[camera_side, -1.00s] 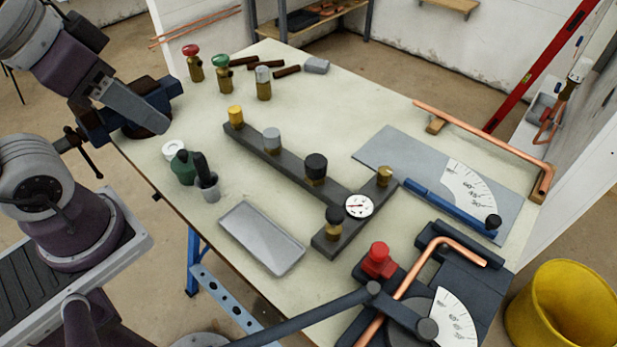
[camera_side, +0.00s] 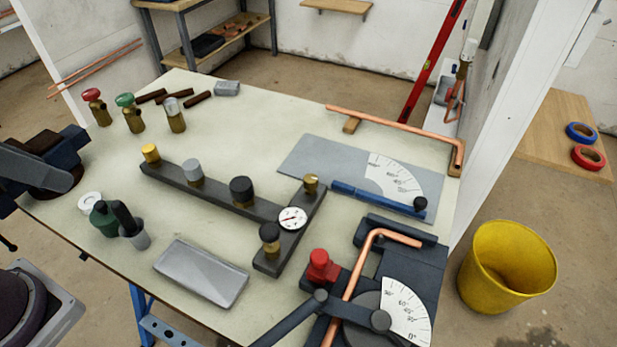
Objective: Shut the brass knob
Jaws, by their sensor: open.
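A brass knob (camera_side: 311,182) stands on the right crossbar of a dark manifold (camera_side: 223,198), at its far end. Its small top makes it hard to tell how far it is turned. A white dial gauge (camera_side: 292,218) sits just in front of it. A black knob on a brass stem (camera_side: 269,236) stands at the near end of the same crossbar. Along the long bar stand a yellow knob (camera_side: 150,153), a grey knob (camera_side: 192,170) and a black knob (camera_side: 241,190). No gripper fingers can be made out, and nothing touches the brass knob.
A grey tray (camera_side: 203,274) lies in front of the manifold. A protractor plate with a blue bar (camera_side: 370,195) lies to the right. A pipe bender with a red knob (camera_side: 319,264) and copper pipe fills the front right. A vise (camera_side: 50,142) stands at the left edge.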

